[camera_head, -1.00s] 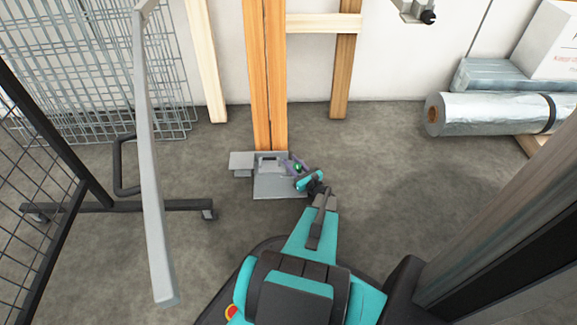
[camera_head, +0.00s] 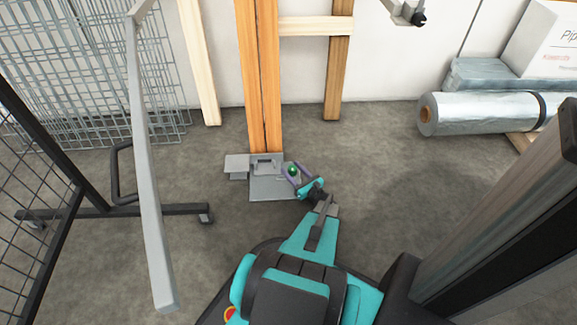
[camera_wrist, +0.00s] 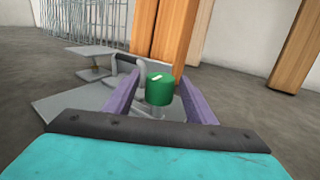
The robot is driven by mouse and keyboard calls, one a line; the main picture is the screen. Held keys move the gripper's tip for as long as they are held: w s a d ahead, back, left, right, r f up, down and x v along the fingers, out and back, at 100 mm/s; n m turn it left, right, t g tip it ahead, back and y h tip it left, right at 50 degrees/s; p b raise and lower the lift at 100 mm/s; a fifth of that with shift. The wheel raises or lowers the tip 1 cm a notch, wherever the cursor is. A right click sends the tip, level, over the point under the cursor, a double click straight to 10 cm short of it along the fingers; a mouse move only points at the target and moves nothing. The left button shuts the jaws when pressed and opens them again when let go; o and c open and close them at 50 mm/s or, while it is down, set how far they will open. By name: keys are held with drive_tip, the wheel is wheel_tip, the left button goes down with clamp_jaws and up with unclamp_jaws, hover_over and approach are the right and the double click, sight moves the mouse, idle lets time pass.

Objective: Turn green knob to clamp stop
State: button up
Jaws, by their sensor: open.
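The green knob (camera_wrist: 159,89) stands upright on a short pale stem in the wrist view, with a small white mark on its top. It also shows in the head view (camera_head: 292,170), small, at the right side of the grey metal stop (camera_head: 268,190). My gripper (camera_head: 293,171) is open; in the wrist view its two purple fingers (camera_wrist: 158,92) lie one on each side of the knob, with gaps visible. The stop's flat base plate (camera_wrist: 75,102) lies on the floor at the foot of orange wooden posts (camera_head: 262,80).
A wheeled mesh cart (camera_head: 150,160) with a grey upright stands at the left. Wire mesh panels (camera_head: 90,70) lean on the wall behind. A foil-wrapped roll (camera_head: 485,112) lies at the right. The concrete floor between the stop and roll is clear.

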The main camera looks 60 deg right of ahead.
drive_tip(key=p+v, duration=0.2)
drive_tip(key=v, duration=0.8)
drive_tip(key=shift+p, duration=0.35)
drive_tip(key=shift+s, duration=0.1)
